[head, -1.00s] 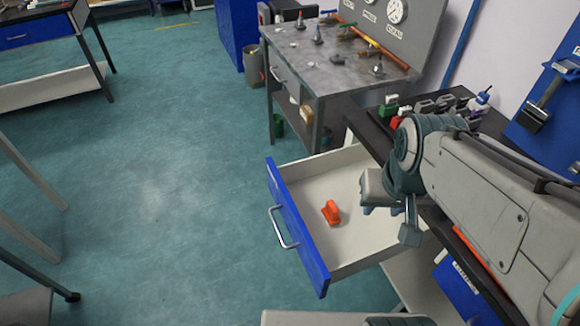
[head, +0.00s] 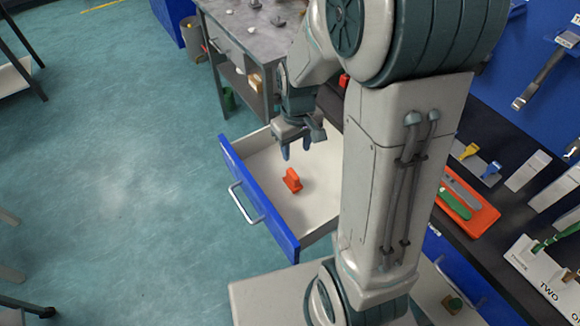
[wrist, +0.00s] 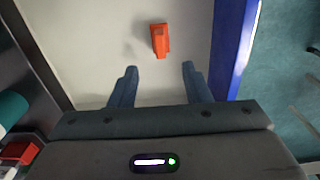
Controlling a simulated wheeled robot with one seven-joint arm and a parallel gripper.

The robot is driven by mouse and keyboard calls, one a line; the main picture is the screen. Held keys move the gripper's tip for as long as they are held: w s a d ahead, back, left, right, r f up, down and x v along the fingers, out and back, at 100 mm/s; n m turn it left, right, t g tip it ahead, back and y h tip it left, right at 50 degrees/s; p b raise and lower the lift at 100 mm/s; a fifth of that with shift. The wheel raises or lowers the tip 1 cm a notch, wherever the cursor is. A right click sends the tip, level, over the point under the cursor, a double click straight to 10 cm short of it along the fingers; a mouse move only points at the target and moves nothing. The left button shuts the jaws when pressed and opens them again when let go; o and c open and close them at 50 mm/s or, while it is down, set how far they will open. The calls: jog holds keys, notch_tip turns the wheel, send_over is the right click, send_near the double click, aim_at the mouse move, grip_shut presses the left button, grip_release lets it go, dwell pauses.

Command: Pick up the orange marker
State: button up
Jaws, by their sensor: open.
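An orange marker (head: 292,180), a small blocky piece, lies on the white floor of an open drawer (head: 322,219) with a blue front. In the wrist view the orange marker (wrist: 160,40) sits beyond my fingertips, roughly centred between them. My gripper (head: 296,152) is over the drawer, with its fingers pointing down and apart. In the wrist view my gripper (wrist: 158,68) is open, with nothing between the fingers. It does not touch the marker.
The drawer's blue front (head: 258,198) with its metal handle stands on the left side. A black worktop (head: 495,228) on the right holds an orange tray (head: 470,210) with tools. A grey metal table (head: 238,30) stands behind.

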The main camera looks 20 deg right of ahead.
aim_at(294, 175)
jog(key=f, duration=0.9)
jog(key=shift+w+d+f, duration=0.1)
jog(key=shift+w+f, duration=0.05)
jog(key=shift+w, duration=0.1)
jog(key=shift+w+f, duration=0.15)
jog(key=shift+f, duration=2.6)
jog(key=c, duration=0.8)
jog(key=shift+r, duration=0.15)
